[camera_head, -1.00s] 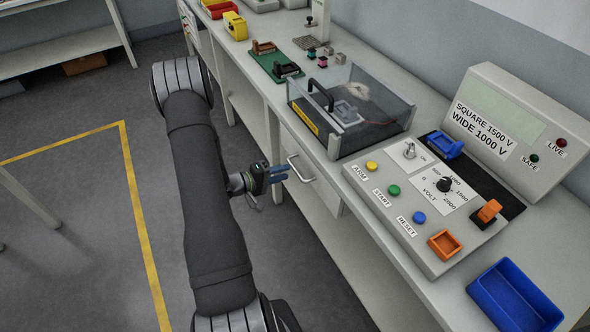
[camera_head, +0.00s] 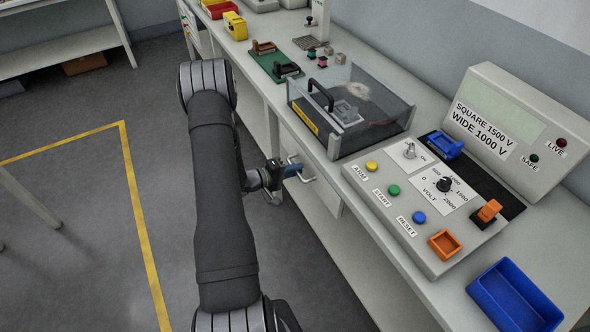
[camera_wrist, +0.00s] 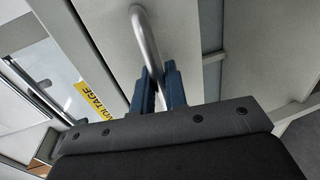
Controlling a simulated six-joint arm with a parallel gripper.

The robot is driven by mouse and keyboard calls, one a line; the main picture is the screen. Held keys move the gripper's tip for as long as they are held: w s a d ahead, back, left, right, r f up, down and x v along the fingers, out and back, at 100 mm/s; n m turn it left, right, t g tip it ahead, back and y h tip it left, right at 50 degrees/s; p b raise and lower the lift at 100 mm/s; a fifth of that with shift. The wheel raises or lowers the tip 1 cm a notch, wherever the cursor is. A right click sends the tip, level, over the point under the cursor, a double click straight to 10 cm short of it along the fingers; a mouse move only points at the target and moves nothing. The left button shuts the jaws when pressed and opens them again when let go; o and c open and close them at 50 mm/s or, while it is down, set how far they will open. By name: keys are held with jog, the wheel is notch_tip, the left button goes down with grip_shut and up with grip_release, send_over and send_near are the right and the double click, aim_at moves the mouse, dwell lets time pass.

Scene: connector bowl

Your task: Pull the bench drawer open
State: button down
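The bench drawer (camera_head: 318,182) has a pale front set under the bench top and looks closed. Its silver bar handle (camera_head: 304,176) stands out from the front; in the wrist view the handle (camera_wrist: 147,45) runs down between my two blue fingers. My gripper (camera_head: 292,171) is at the handle, and in the wrist view it (camera_wrist: 161,88) has a finger on each side of the bar with a small gap showing. I cannot tell whether the fingers press on the bar.
The clear-walled box (camera_head: 350,110) with a black handle stands on the bench above the drawer. A control panel (camera_head: 425,205) and a blue tray (camera_head: 515,298) lie to the right. The floor left of the bench is open, with a yellow line (camera_head: 140,215).

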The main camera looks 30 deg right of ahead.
jog(key=shift+a, duration=0.1)
jog(key=f+v, duration=0.2)
jog(key=v, duration=1)
jog(key=a+f+v, duration=0.1)
jog(key=f+v, duration=0.2)
jog(key=v, duration=0.9)
jog(key=shift+a, duration=0.15)
jog(key=c, duration=1.6)
grip_release()
jog(key=shift+o, duration=0.2)
jog(key=v, duration=1.7)
jog(key=shift+a, duration=0.2)
jog(key=x, duration=1.7)
jog(key=shift+d, duration=0.3)
